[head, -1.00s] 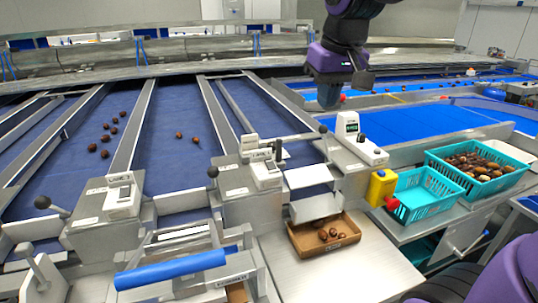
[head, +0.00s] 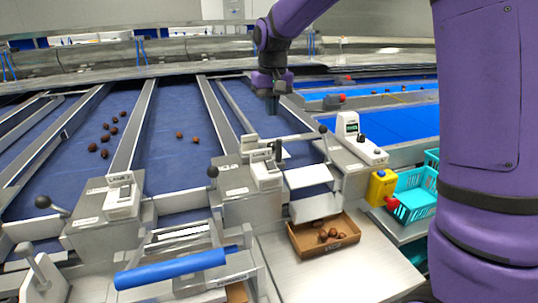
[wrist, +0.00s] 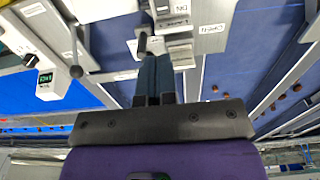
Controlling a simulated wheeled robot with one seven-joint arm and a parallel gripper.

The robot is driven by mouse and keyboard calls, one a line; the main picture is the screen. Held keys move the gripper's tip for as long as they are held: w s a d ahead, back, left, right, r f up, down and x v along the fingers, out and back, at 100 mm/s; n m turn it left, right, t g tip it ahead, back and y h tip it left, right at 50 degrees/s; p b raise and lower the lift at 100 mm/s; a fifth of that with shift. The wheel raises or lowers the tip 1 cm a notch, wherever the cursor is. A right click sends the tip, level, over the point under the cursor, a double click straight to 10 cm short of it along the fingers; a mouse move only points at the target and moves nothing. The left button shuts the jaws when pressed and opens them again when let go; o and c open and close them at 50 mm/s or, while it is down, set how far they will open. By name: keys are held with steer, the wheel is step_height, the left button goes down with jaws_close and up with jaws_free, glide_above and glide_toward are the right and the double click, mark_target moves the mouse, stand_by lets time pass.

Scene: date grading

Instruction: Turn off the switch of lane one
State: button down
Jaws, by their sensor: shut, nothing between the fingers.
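Two white switch boxes sit on grey lane housings in the head view: one at the left (head: 123,197) and one at the centre (head: 265,170). My gripper (head: 272,108) is shut and empty, pointing down above the blue belt, behind and above the centre box. In the wrist view the shut fingers (wrist: 154,70) point toward a white switch box (wrist: 178,28), still apart from it. The setting of the switches is too small to tell.
Levers with black knobs (head: 43,202) stand beside the boxes. A metal bar (head: 300,137) crosses right of the centre box. Dates rest on the blue belts.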

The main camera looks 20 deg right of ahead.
steer(key=shift+w+a+f, duration=0.15)
steer(key=shift+w+f, duration=0.25)
steer(key=shift+w, duration=0.1)
steer(key=shift+f, duration=0.1)
